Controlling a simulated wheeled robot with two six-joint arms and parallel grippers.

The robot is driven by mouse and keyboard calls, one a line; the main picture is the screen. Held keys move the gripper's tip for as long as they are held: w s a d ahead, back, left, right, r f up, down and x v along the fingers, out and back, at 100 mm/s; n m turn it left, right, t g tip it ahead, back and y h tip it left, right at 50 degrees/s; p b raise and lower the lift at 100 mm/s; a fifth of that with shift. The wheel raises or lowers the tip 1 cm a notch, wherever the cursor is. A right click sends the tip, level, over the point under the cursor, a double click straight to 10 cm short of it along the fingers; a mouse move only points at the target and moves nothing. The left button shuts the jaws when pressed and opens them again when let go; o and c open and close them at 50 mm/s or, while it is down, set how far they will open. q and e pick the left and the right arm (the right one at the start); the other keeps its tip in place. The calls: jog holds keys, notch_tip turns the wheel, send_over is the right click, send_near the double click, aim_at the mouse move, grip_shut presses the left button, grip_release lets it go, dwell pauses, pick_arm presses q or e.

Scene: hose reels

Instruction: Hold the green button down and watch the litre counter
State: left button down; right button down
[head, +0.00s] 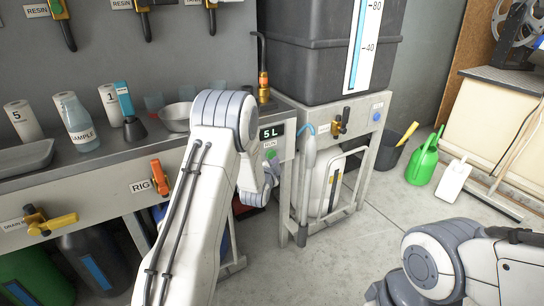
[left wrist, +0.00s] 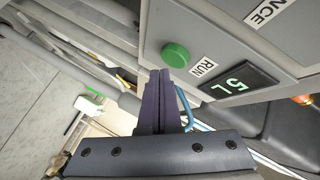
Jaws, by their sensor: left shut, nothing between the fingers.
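The green button (head: 271,154) sits on the grey front panel of the bench, just below the litre counter (head: 271,132), which reads 5 L. In the left wrist view the round green button (left wrist: 175,55) stands out from the panel beside the RUN label, and the counter (left wrist: 234,84) also reads 5L. My left gripper (left wrist: 160,73) is shut and empty, its dark fingertips close to the button's edge. I cannot tell whether they touch it. In the head view my left arm hides most of that gripper. My right gripper is out of view.
An orange RIG valve (head: 160,177) and a yellow drain valve (head: 52,224) are on the bench front. A dark tank (head: 310,50) stands right of the counter, with a blue button (head: 377,116) below it. A green can (head: 423,163) stands on the floor. Open floor lies at right centre.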

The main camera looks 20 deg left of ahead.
pick_arm(q)
jog(key=shift+a, duration=0.1)
jog(key=shift+w+a, duration=0.25)
jog(key=shift+w+a, duration=0.35)
jog(key=shift+a, duration=0.15)
dwell(2.3)
